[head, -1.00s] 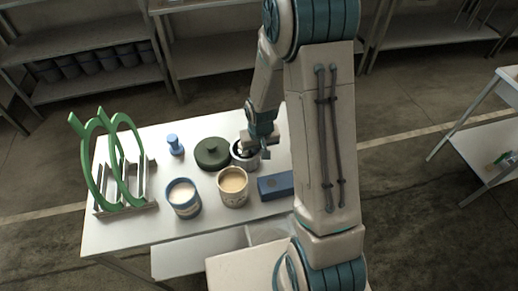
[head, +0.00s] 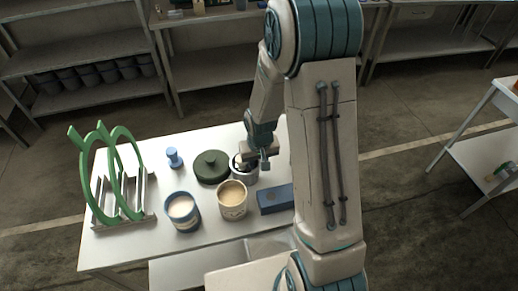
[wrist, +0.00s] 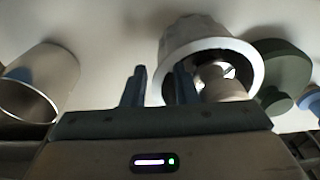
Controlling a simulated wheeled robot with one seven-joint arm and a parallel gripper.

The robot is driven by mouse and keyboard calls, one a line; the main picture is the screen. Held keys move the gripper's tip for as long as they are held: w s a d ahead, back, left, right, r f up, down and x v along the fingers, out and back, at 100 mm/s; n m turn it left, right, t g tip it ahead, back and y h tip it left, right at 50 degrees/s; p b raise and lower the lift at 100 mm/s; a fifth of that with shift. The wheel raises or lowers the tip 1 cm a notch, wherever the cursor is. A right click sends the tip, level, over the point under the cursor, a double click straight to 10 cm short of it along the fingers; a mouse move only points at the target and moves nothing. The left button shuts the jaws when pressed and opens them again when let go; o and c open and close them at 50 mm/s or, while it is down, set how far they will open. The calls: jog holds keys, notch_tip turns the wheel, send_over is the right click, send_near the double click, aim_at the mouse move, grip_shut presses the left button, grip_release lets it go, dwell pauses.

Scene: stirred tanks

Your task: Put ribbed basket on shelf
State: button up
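The ribbed basket (head: 246,174), a small pale tub with a grey rim, stands on the white table and is partly hidden behind my gripper (head: 264,160). In the wrist view the basket (wrist: 194,32) shows its ribbed wall and round mouth, with a beige object (wrist: 222,88) inside. Shelves (head: 85,52) stand along the back.
A green-ringed rack (head: 118,207) and a small blue object (head: 174,157) stand left. A side table (head: 487,160) stands right.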

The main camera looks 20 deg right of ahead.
jog(key=r, duration=0.3)
jog(key=s+r, duration=0.1)
jog(key=r, duration=0.7)
jog(key=shift+s+r+b, duration=0.1)
jog(key=shift+s+b, duration=0.2)
jog(key=shift+b, duration=0.1)
jog(key=s+d+r+t, duration=0.1)
jog(key=s+r+t, duration=0.1)
jog(key=s+r, duration=1)
jog(key=s, duration=0.2)
jog(key=shift+s, duration=0.4)
jog(key=shift+s+r, duration=0.2)
jog(key=shift+s, duration=0.15)
jog(key=shift+c, duration=0.4)
jog(key=shift+s, duration=0.15)
jog(key=shift+c, duration=0.7)
jog(key=m+g+b, duration=0.3)
jog(key=m+b, duration=0.4)
jog(key=m, duration=0.3)
send_near(256, 169)
jog(key=f, duration=1.1)
jog(key=shift+w+f, duration=0.2)
jog(key=shift+f, duration=0.05)
grip_shut()
